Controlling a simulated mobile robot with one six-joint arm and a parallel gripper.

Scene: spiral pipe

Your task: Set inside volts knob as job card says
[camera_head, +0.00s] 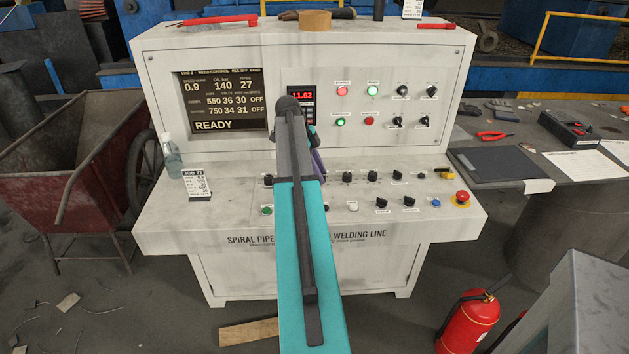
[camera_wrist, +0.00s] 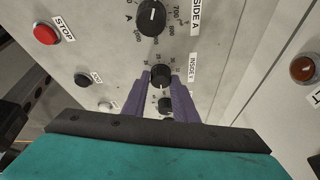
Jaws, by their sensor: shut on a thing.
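In the wrist view a black ribbed knob (camera_wrist: 160,76), with a partly readable label starting "INSIDE", sits between the two purple fingers of my gripper (camera_wrist: 161,84). The fingers are shut on its sides. A numbered scale rings it, but its pointer is too small to read. In the head view my arm hides this knob, and a purple bit of my gripper (camera_head: 318,163) shows over the console's sloped panel. The job card (camera_head: 197,184) stands at the panel's left; its small lines are unreadable. The screen (camera_head: 220,101) shows READY and an INSIDE row of 550, 36, 30, OFF.
In the wrist view a larger knob (camera_wrist: 152,16), its label ending "SIDE A", is just above and another dark knob (camera_wrist: 166,104) just below. A red STOP button (camera_wrist: 46,34) is at left. An emergency stop (camera_head: 462,198) sits at the panel's right.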

